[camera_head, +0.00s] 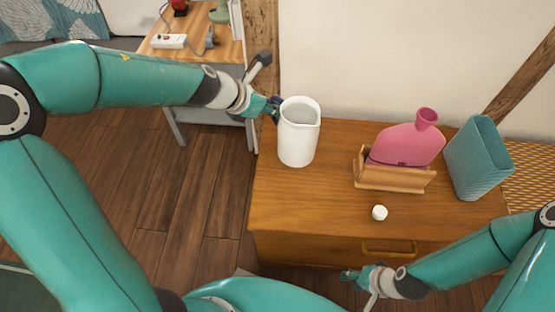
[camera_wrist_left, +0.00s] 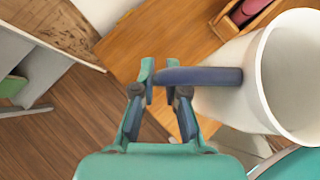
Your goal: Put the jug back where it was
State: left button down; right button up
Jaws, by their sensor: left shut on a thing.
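The white jug (camera_head: 298,140) is upright at the left rear of the wooden dresser top (camera_head: 285,195); I cannot tell whether its base touches the wood. My left gripper (camera_head: 274,107) is shut on the jug's blue-grey handle, at the jug's left side. In the left wrist view the fingers of my left gripper (camera_wrist_left: 163,85) close around the handle (camera_wrist_left: 205,76), and the jug's open mouth (camera_wrist_left: 295,75) shows at the right. My right gripper (camera_head: 358,277) is low in front of the dresser, away from the jug; its finger opening is too small to judge.
A pink hot-water bottle (camera_head: 408,145) stands in a wooden holder (camera_head: 395,178) right of the jug, with a teal ribbed vessel (camera_head: 478,160) beyond. A small white round object (camera_head: 379,213) lies near the front. A side table (camera_head: 222,40) with a power strip (camera_head: 169,41) stands behind left.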

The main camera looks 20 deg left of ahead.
pick_arm(q)
notch_tip(320, 180, down, 16)
jog(key=b, duration=1.3)
jog(key=shift+f, duration=0.25)
jog(key=shift+r, duration=0.1)
jog(key=c, duration=1.2)
grip_release()
